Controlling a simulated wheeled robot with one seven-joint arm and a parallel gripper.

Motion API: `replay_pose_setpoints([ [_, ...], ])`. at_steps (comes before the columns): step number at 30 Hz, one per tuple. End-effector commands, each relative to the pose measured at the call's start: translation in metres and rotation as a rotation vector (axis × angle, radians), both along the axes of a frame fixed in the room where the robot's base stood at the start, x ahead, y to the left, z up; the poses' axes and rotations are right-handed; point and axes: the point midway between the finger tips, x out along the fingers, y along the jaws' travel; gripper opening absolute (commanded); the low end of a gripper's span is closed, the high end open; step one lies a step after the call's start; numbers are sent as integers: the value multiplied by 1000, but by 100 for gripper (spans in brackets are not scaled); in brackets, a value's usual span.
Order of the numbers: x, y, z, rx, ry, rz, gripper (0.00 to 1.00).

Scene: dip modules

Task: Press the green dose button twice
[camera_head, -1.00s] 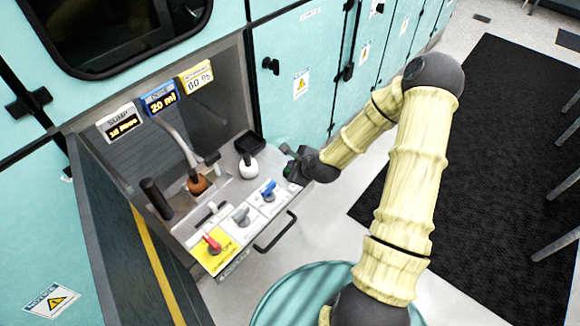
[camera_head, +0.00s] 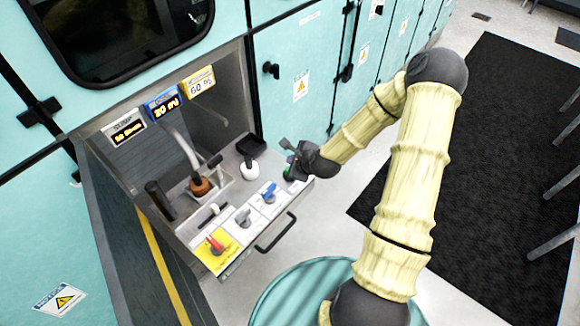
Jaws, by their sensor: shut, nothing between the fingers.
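The green dose button (camera_head: 288,174) is at the right end of the control panel, partly hidden by my gripper. My gripper (camera_head: 290,156) is shut and empty, just above and beside the button. I cannot tell whether a fingertip touches it. The blue display (camera_head: 163,104) above the panel seems to read 30 ml, though its digits are small.
The panel (camera_head: 230,228) carries a red knob (camera_head: 215,245) on yellow, a grey knob (camera_head: 243,217) and a blue knob (camera_head: 269,192). A handle (camera_head: 276,232) juts from the front.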

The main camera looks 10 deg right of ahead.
Motion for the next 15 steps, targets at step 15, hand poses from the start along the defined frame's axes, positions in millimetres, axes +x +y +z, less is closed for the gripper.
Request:
replay_pose_setpoints([
  [15,0,0,33,1,0,-1,0],
])
